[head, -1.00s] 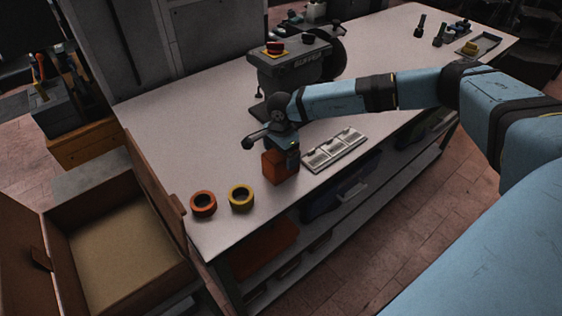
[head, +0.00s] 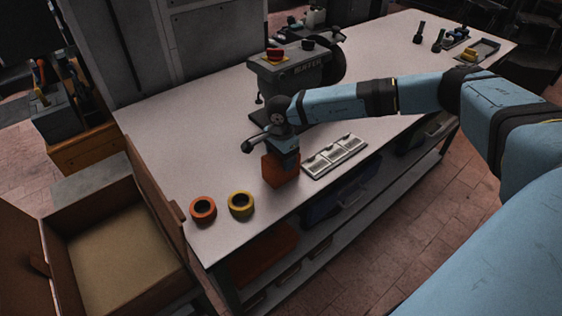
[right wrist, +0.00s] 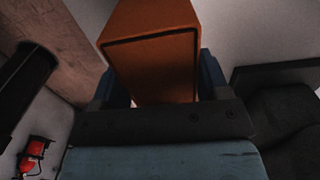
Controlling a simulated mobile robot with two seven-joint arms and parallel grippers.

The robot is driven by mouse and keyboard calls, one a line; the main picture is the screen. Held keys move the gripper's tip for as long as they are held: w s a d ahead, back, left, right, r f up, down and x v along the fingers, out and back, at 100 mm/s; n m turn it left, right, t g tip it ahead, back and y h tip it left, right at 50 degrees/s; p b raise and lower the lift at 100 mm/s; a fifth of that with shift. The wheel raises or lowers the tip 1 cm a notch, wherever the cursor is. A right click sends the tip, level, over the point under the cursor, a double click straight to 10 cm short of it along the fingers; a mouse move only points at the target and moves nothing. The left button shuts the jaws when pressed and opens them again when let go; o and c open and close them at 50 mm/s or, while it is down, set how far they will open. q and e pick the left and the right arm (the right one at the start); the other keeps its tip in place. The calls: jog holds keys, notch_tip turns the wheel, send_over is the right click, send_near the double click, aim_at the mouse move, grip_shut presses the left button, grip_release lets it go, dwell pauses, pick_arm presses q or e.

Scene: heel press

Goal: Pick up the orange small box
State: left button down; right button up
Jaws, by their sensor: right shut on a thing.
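The orange small box (head: 279,171) is near the front edge of the white worktable, below my right gripper (head: 284,157). In the right wrist view the box (right wrist: 153,60) fills the space between the two fingers of my right gripper (right wrist: 158,88). The right gripper is shut on the upper part of the box. I cannot tell whether the box touches the table or is slightly above it. My left gripper is not in view.
An orange tape roll (head: 203,208) and a yellow one (head: 241,204) lie left of the box. A sectioned tray (head: 335,156) is close on its right. A grey machine (head: 292,72) stands behind.

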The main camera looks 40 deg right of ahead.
notch_tip(320, 180, up, 18)
jog(key=f+b, duration=0.1)
jog(key=b, duration=0.3)
jog(key=s+a+f+n+p, duration=0.1)
jog(key=s+a+n, duration=0.2)
jog(key=a+n, duration=0.3)
jog(key=s+a+f+n+p, duration=0.1)
jog(key=s+a+f+n, duration=0.1)
jog(key=a+n, duration=0.4)
jog(key=s+n, duration=0.1)
jog(key=n, duration=0.4)
jog(key=shift+a+f, duration=0.3)
